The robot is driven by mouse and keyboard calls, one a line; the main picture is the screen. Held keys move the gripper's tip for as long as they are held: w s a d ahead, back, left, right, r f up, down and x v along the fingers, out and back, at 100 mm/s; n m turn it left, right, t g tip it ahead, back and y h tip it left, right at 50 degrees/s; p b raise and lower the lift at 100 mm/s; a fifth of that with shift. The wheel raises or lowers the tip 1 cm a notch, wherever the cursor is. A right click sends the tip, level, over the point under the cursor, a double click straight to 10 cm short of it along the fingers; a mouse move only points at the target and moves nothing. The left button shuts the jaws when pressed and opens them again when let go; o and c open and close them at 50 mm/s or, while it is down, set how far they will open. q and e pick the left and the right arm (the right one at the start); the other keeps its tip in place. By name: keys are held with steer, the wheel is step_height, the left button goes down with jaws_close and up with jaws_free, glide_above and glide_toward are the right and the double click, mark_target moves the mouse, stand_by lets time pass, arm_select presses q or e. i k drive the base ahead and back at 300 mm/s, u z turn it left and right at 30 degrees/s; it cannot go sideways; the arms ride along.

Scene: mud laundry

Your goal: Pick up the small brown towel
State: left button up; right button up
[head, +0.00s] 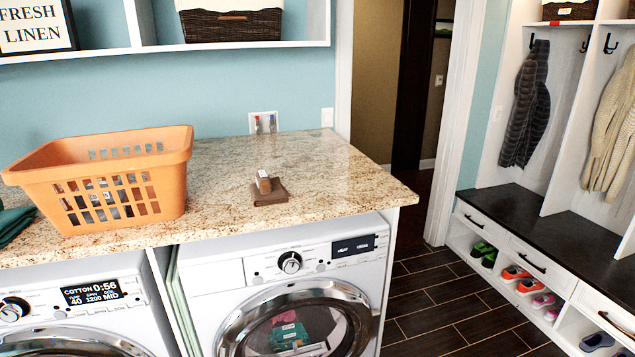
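A small brown towel (271,195) lies folded flat on the granite counter (335,165), near its front edge above the right-hand washing machine. A small brown block-like object with a pale label (263,182) rests on the towel and hides part of it. Neither of my grippers shows in the head view.
An orange laundry basket (110,180) stands on the counter left of the towel, and a dark green cloth (14,222) lies at the far left. The counter right of the towel is clear. Two front-loading machines are below; a bench (520,215) stands right.

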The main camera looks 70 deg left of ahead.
mark_target(266, 192)
steer(key=u, duration=0.2)
steer(key=i, duration=1.15)
steer(key=u, duration=1.15)
steer(key=i, duration=0.75)
steer(key=u, duration=0.9)
